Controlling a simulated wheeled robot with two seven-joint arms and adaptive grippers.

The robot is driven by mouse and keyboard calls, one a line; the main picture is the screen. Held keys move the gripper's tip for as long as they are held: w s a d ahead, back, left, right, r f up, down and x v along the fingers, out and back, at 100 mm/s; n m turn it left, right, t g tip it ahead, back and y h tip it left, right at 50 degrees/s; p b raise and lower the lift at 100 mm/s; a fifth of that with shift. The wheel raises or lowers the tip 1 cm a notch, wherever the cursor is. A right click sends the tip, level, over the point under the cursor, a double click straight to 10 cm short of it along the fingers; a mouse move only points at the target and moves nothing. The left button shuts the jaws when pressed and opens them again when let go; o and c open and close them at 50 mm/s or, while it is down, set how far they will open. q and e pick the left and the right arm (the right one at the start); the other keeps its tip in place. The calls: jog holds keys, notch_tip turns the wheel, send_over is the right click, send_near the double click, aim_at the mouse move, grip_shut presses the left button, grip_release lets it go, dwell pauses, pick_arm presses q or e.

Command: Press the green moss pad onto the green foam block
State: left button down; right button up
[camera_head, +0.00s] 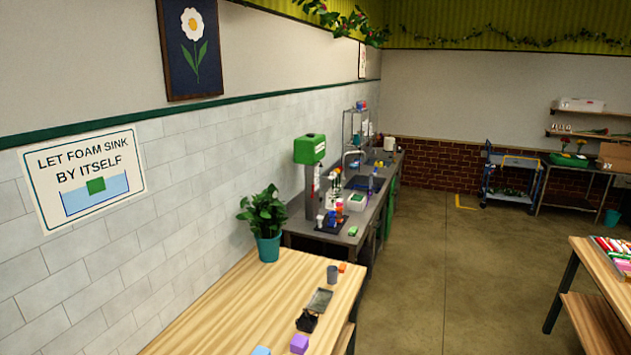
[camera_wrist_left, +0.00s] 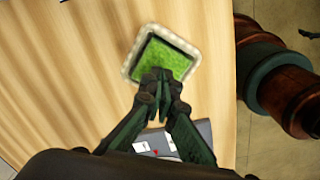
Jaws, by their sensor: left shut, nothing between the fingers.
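In the left wrist view, a square, cream-rimmed container (camera_wrist_left: 134,70) sits on the wooden table, filled with a bright green surface (camera_wrist_left: 182,62). I cannot tell whether this green is the moss pad, the foam block, or one on top of the other. My left gripper (camera_wrist_left: 160,76) is shut and empty, its fingertips over the near part of the green. I cannot tell whether they touch it. The fingers hide part of the green and the near rim. My right gripper is in neither view.
A grey item (camera_wrist_left: 178,140) with white patches lies near the container. In the head view, the table (camera_head: 232,308) bears a potted plant (camera_head: 266,222), a grey cup (camera_head: 332,274), a grey tray (camera_head: 320,300), a purple block (camera_head: 299,344) and a blue block (camera_head: 261,351). Open floor lies to the right.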

pick_arm(q)
jog(key=shift+w+r+p, duration=0.1)
jog(key=shift+r+p, duration=0.95)
jog(key=shift+r, duration=1.85)
